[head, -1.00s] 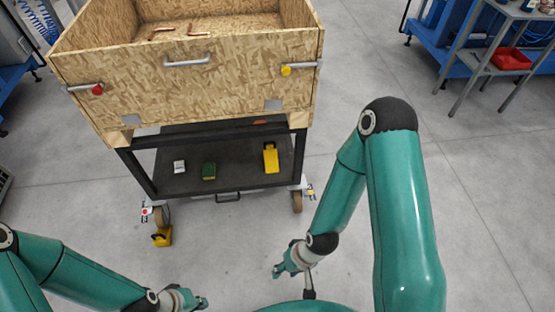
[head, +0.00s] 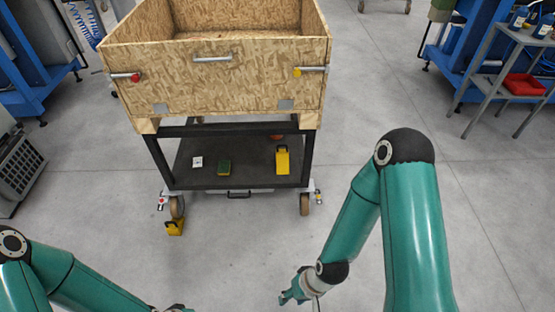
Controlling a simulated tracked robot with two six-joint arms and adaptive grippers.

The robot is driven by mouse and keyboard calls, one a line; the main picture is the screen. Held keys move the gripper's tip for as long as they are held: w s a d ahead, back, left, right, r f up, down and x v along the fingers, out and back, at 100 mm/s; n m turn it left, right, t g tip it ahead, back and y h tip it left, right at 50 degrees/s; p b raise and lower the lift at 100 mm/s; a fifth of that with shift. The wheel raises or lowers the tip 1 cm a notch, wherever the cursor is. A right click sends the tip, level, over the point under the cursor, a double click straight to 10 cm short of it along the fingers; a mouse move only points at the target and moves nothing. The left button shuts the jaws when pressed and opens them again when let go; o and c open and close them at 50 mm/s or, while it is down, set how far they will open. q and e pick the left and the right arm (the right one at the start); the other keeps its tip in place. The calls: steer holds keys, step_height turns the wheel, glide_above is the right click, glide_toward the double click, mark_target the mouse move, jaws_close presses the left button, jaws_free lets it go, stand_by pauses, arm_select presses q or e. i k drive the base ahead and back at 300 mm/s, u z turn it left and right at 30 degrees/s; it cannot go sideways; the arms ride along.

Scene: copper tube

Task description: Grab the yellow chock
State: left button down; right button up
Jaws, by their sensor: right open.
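One yellow chock (head: 175,228) with a dark handle sits on the floor beside the cart's left front wheel. A similar yellow block (head: 283,161) with a dark top stands on the right of the cart's lower shelf; I cannot tell whether it is also a chock. My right gripper (head: 289,298) is open and empty at the bottom middle, well in front of the cart and right of the floor chock. My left gripper (head: 176,308) barely shows at the bottom edge, below the floor chock in the picture; its fingers are cut off.
A grey rack with a red bin (head: 524,85) stands at right.

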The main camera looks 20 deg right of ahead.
mark_target(282, 155)
steer(key=u, duration=0.35)
steer(key=i, duration=1.6)
steer(key=z, duration=0.4)
